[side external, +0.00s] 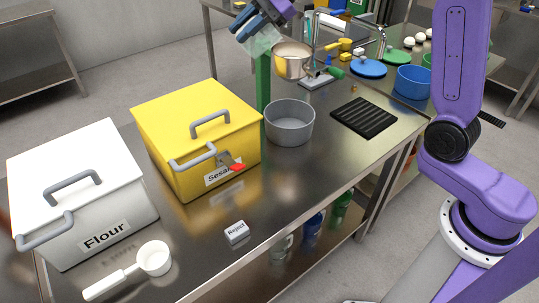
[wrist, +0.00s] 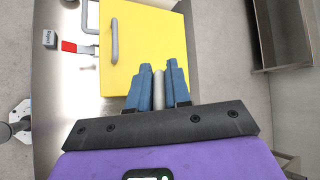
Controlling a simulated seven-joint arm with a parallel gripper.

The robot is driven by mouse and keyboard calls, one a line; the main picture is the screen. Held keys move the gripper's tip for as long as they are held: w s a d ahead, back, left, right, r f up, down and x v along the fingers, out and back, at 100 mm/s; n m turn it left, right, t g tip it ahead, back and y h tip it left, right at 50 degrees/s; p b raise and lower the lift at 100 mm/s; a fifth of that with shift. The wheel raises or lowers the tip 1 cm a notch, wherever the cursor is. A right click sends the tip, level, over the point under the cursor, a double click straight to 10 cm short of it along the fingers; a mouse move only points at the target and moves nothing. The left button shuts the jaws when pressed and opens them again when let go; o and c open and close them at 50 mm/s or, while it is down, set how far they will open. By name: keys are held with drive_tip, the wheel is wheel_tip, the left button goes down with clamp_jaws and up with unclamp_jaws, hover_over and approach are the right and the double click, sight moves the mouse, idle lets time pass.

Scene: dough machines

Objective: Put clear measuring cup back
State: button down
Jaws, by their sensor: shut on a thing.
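The clear measuring cup (side external: 262,43) is translucent and pale, high up at the top middle of the side view, above and behind the yellow bin. My gripper (side external: 252,22) has blue fingers and is shut on it. In the wrist view, my gripper (wrist: 159,80) has a pale grey handle (wrist: 158,90) between its fingers, over the edge of the yellow bin; the cup's bowl cannot be made out there. A white measuring cup (side external: 153,259) with a long handle lies on the steel table at the front left.
A yellow Sesame bin (side external: 190,112) and a white Flour bin (side external: 75,165) stand on the steel table (side external: 300,185). A green post (side external: 263,85), steel bowl (side external: 293,60), grey pot (side external: 289,123), black grate (side external: 364,117) and blue bowl (side external: 412,82) are near.

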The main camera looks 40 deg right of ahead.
drive_tip(key=s+a+f+n+g+h, duration=0.25)
drive_tip(key=s+f, duration=0.35)
drive_tip(key=s, duration=0.4)
drive_tip(key=s+a+f+n+g+h, duration=0.2)
drive_tip(key=s+a+f+n, duration=0.3)
drive_tip(key=s, duration=0.4)
drive_tip(key=s+d+f+n+h, duration=0.2)
drive_tip(key=s+d+f+n, duration=0.25)
drive_tip(key=s, duration=0.35)
drive_tip(key=s+d+f+n+h, duration=0.25)
drive_tip(key=s+d+f, duration=0.2)
drive_tip(key=s, duration=0.35)
drive_tip(key=shift+n, duration=0.35)
drive_tip(key=w+a+f, duration=0.2)
drive_tip(key=w, duration=0.1)
drive_tip(key=w+a+f, duration=0.2)
drive_tip(key=w+f, duration=0.1)
drive_tip(key=w, duration=0.1)
drive_tip(key=w+a+f, duration=0.2)
drive_tip(key=w+f, duration=0.1)
drive_tip(key=w, duration=0.1)
drive_tip(key=shift+a, duration=0.3)
drive_tip(key=shift+w+a+f, duration=0.15)
drive_tip(key=shift+w+f, duration=0.1)
drive_tip(key=shift+f, duration=0.2)
drive_tip(key=shift+w+a+f, duration=0.15)
drive_tip(key=shift+w+f, duration=0.1)
drive_tip(key=shift+f, duration=1.5)
drive_tip(key=shift+f, duration=0.15)
